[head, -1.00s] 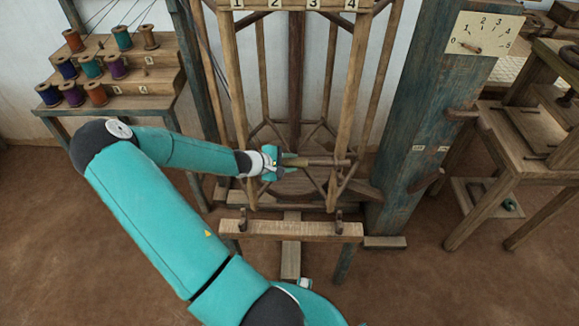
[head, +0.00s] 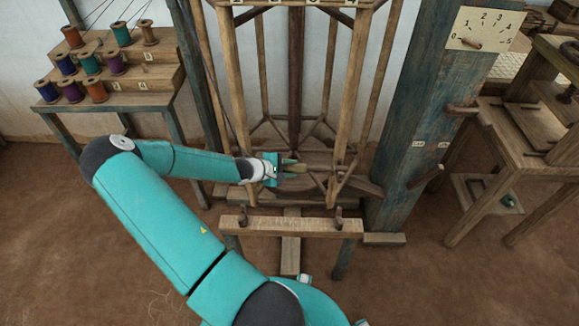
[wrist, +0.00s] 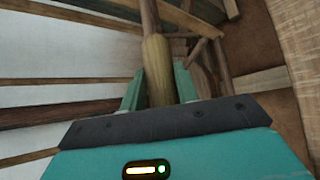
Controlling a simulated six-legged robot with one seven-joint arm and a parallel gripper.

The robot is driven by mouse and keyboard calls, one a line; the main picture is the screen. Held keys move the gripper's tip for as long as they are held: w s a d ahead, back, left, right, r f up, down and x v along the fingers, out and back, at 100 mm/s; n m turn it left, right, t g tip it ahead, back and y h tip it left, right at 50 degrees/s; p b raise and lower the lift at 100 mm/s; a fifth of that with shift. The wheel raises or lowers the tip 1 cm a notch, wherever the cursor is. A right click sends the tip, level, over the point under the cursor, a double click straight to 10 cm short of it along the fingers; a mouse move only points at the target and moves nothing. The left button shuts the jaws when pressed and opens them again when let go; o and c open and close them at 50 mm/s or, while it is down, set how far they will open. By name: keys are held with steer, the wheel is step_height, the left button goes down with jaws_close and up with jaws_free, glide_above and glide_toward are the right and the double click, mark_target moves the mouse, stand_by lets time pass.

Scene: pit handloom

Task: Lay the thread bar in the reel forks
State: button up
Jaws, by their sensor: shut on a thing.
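The thread bar is a thin wooden rod with a yellowish handle (head: 294,168). My gripper (head: 284,168) is shut on this handle, in front of the lower part of the tall wooden frame. In the wrist view the handle (wrist: 157,68) sits between the two teal fingers of my gripper (wrist: 158,88), and the rod runs on away from me. In the head view the rod looks strongly foreshortened and its far end is hard to make out. The reel forks, left (head: 243,216) and right (head: 338,217), stand on a low rail nearer to me, lower than my gripper in the picture, with nothing in them.
The low rail (head: 290,228) is a wooden stand on legs. Slanting frame posts (head: 344,110) rise close behind my gripper. A blue post (head: 415,120) stands right, a worktable (head: 535,165) beyond it. A stepped spool rack (head: 115,80) is at left.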

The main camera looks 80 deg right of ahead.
steer(key=o, duration=1.2)
steer(key=v, duration=1.3)
steer(key=shift+w+a+r, duration=0.2)
steer(key=shift+w+a, duration=0.05)
steer(key=shift+w, duration=0.1)
